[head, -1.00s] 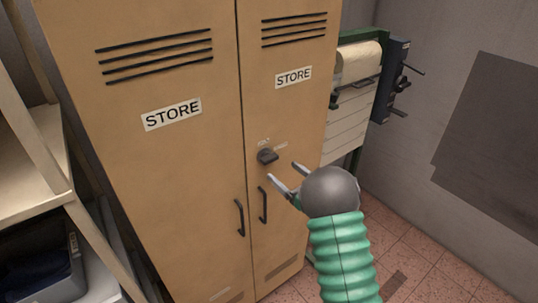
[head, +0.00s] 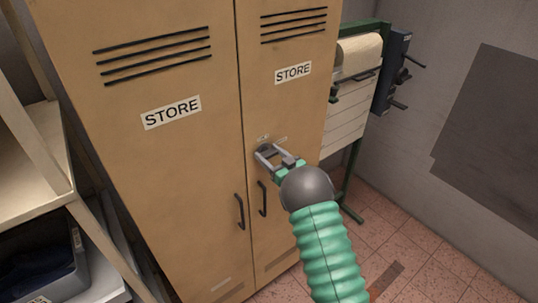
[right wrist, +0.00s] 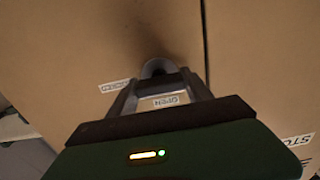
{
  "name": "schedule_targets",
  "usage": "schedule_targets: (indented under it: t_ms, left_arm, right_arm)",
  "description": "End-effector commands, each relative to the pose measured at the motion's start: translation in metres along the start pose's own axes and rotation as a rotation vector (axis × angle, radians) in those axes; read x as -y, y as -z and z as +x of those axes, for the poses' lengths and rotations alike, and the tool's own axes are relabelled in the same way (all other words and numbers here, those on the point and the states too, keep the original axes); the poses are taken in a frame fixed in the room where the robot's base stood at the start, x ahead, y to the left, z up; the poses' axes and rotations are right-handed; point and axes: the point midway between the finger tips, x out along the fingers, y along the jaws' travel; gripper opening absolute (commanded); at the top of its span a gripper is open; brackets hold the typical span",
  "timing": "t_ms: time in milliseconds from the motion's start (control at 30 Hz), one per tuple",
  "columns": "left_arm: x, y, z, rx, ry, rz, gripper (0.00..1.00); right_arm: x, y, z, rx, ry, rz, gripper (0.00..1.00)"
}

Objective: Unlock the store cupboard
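The store cupboard (head: 180,160) is tan with two tall doors, both closed. A small dark lock knob (right wrist: 158,68) sits on the right door above the handles. My right gripper (head: 265,150) is at the knob, with one finger on each side of it. In the right wrist view the fingers lie close against the knob and seem to grip it. An OPEN label (right wrist: 165,101) shows between the fingers, and another small label (right wrist: 114,86) shows to their left. The knob's exact turn is hard to read. My left gripper is not in view.
Two dark pull handles (head: 240,211) hang below the knob, beside the door gap. A green-framed stand with a paper roll (head: 360,53) is right of the cupboard. A pale shelf (head: 30,160) with a bin is at the left.

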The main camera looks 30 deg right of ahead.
Motion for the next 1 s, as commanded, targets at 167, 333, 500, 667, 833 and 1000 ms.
schedule_targets:
  t_ms: [167,333,500,667,833,1000]
  left_arm:
    - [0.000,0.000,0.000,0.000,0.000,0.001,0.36]
    - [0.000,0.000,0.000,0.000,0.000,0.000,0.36]
    - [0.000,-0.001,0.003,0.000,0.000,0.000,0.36]
    - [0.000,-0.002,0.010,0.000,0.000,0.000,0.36]
    - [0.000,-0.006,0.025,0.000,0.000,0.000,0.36]
    - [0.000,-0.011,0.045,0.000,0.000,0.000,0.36]
  right_arm:
    - [0.000,-0.002,0.000,0.004,0.000,0.001,0.22]
    - [0.000,-0.002,0.000,0.005,-0.002,0.001,0.18]
    - [0.000,-0.003,-0.001,0.005,-0.002,-0.011,0.18]
    - [0.000,-0.005,-0.001,0.005,-0.001,-0.056,0.18]
    - [0.000,-0.006,-0.001,0.003,-0.002,-0.154,0.18]
    - [0.001,-0.008,-0.001,0.004,-0.001,-0.296,0.18]
